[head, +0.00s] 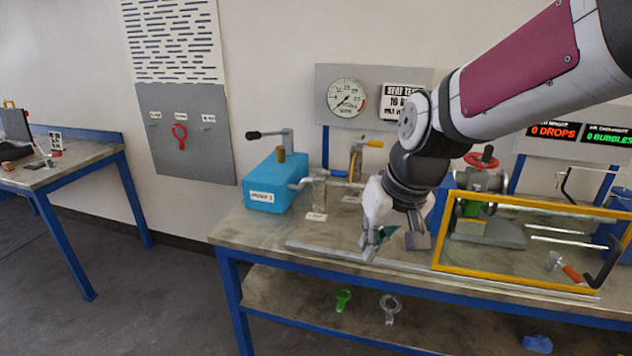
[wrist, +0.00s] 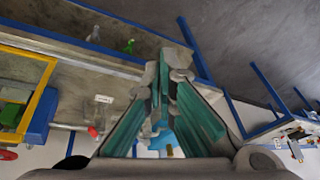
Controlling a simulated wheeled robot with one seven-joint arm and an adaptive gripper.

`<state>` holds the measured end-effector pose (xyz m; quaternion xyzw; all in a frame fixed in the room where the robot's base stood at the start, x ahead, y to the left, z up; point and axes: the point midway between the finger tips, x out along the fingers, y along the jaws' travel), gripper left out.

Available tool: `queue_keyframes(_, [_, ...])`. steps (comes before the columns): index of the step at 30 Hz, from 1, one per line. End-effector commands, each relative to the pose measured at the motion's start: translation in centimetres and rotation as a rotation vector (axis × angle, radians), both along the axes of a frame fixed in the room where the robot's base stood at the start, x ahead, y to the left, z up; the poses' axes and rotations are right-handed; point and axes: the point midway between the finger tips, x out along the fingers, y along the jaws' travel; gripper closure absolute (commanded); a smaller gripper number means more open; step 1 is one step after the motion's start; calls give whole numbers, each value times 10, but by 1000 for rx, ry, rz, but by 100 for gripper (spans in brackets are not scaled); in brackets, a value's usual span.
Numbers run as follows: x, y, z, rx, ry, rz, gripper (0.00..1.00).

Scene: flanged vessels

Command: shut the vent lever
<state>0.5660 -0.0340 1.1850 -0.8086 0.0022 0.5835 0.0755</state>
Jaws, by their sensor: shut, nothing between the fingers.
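My gripper (head: 372,248) is shut and empty over the front part of the bench, right of the small labelled posts. In the wrist view its teal-padded fingers (wrist: 172,65) meet at the tips. A yellow-handled lever (head: 373,144) sits on a brass fitting below the gauge, behind my gripper and apart from it. A grey lever (head: 301,184) sits on a metal post (head: 319,190) beside the blue pump. The small labels are too blurred to tell which lever is the vent lever. My arm and gripper hide part of the bench behind them.
The blue pump (head: 267,184) with its black-knobbed handle (head: 254,135) stands at the bench's left end. A yellow-framed clear guard (head: 437,262) and a red handwheel (head: 481,160) are to the right. Front-left bench top (head: 250,232) is clear.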

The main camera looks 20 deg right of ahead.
Motion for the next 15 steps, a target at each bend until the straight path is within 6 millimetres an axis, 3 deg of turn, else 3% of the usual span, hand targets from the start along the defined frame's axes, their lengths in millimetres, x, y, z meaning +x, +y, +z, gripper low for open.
queue_keyframes(9, [80,-45,-103,-139,96,-75,100])
queue_keyframes(15, [123,-85,-156,-314,119,-105,100])
